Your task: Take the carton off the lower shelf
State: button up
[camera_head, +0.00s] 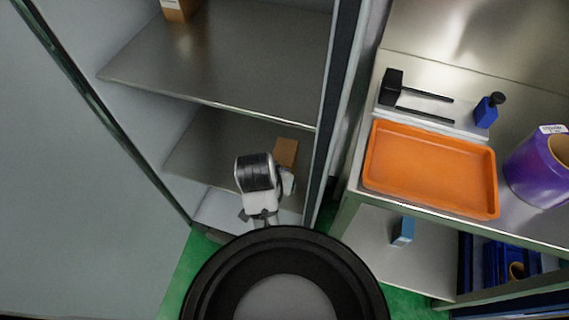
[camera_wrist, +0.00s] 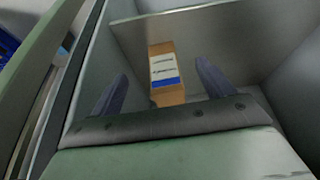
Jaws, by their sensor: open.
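A brown carton (camera_head: 286,151) stands on the lower shelf (camera_head: 209,150) of the open cabinet, near its right wall. In the wrist view the carton (camera_wrist: 166,76) shows a white label with a blue band and lies ahead, between the two fingers. My gripper (camera_wrist: 160,85) is open, with one finger on each side of the carton in the picture. I cannot tell whether the fingers reach around it; no contact shows. In the head view my arm end is beside the carton and hides part of it.
Another carton (camera_head: 180,8) stands on the upper shelf (camera_head: 230,60), which overhangs the lower one. A small blue box (camera_head: 403,231) stands below.

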jog(key=w, duration=0.3)
jog(key=w+d, duration=0.1)
jog(key=w, duration=0.2)
jog(key=w+d, duration=0.1)
jog(key=w, duration=0.2)
jog(key=shift+d+r, duration=0.1)
jog(key=shift+d, duration=0.1)
jog(key=shift+w+x, duration=0.15)
jog(key=shift+x, duration=1.2)
jog(key=shift+w+x, duration=0.2)
jog(key=shift+x, duration=1.15)
jog(key=shift+d+r, duration=0.1)
jog(key=shift+r, duration=0.1)
jog(key=c, duration=1.3)
